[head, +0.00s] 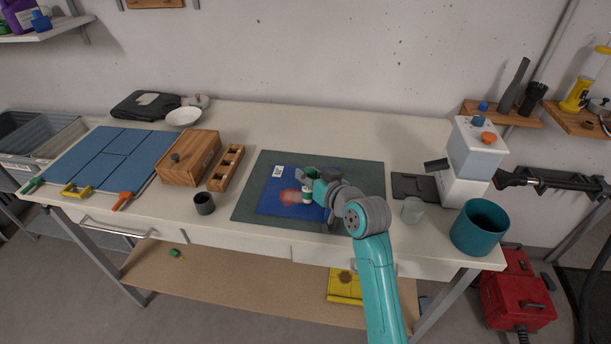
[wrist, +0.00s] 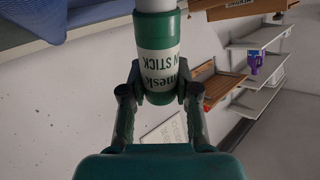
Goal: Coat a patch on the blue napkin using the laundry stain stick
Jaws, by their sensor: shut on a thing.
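The blue napkin (head: 275,205) lies flat on a dark green mat, with a white tag at its upper left. A reddish patch (head: 289,197) shows near its middle. My gripper (head: 308,184) is over the napkin's right part, shut on the laundry stain stick (wrist: 158,55), which is green with a white label and a white upper part in the wrist view. In the head view the stick (head: 307,195) is just right of the reddish patch. Its far end is cut off in the wrist view, so I cannot tell whether it touches the cloth.
The dark green mat (head: 350,172) surrounds the napkin. To its left are a wooden box (head: 190,158), a slotted wooden tray (head: 226,168) and a dark cup (head: 204,203). To its right are a grey cup (head: 412,210), a white dispenser (head: 470,160) and a teal bin (head: 479,228).

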